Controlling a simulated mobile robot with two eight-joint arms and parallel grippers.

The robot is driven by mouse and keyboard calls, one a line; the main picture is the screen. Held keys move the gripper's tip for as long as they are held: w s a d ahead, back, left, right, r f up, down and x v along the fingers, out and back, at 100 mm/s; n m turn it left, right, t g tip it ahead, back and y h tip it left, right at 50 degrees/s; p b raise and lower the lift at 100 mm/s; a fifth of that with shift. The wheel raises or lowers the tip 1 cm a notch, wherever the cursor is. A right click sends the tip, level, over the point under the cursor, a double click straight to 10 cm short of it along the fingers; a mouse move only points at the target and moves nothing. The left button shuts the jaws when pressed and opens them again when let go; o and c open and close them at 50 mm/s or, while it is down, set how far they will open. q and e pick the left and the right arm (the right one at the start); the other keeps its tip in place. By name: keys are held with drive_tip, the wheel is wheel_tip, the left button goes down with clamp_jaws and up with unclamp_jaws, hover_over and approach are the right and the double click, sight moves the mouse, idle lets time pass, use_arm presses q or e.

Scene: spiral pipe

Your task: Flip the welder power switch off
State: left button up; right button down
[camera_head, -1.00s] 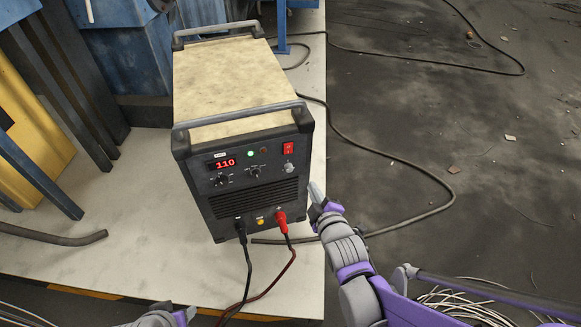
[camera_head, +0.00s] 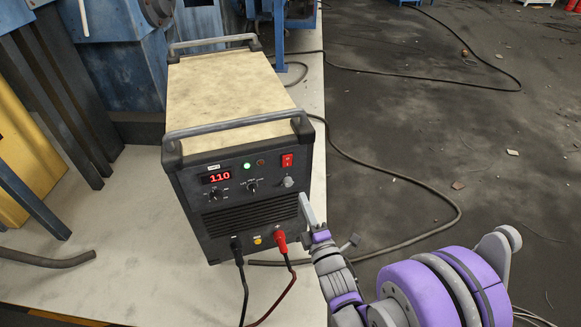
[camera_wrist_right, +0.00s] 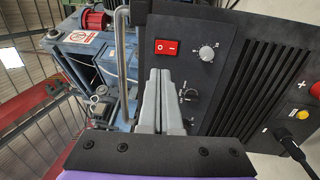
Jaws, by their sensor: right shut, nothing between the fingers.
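The welder (camera_head: 250,150) is a black box with a worn cream top, standing on a pale platform. Its display reads 110 and a green light glows. The red power switch (camera_head: 287,160) is at the upper right of the front panel; it also shows in the right wrist view (camera_wrist_right: 166,47), near the top, just beyond the fingertips. My right gripper (camera_head: 307,202) is shut and empty, in front of the panel's right edge, below the switch. In the right wrist view its fingers (camera_wrist_right: 160,75) point up toward the switch, apparently without touching it. My left gripper is out of view.
A red plug (camera_head: 280,241) and a black plug (camera_head: 236,246) with cables sit low on the welder's front. A dark cable (camera_head: 420,180) curves over the floor at right. Grey posts (camera_head: 60,120) and blue machinery stand at left and behind. The floor at right is mostly open.

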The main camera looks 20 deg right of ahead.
sight(288, 158)
drive_tip(key=w, duration=0.4)
drive_tip(key=w+r, duration=0.1)
drive_tip(key=w, duration=0.7)
drive_tip(key=shift+a+r, duration=0.2)
drive_tip(key=shift+w, duration=0.25)
drive_tip(key=shift+w+r, duration=0.15)
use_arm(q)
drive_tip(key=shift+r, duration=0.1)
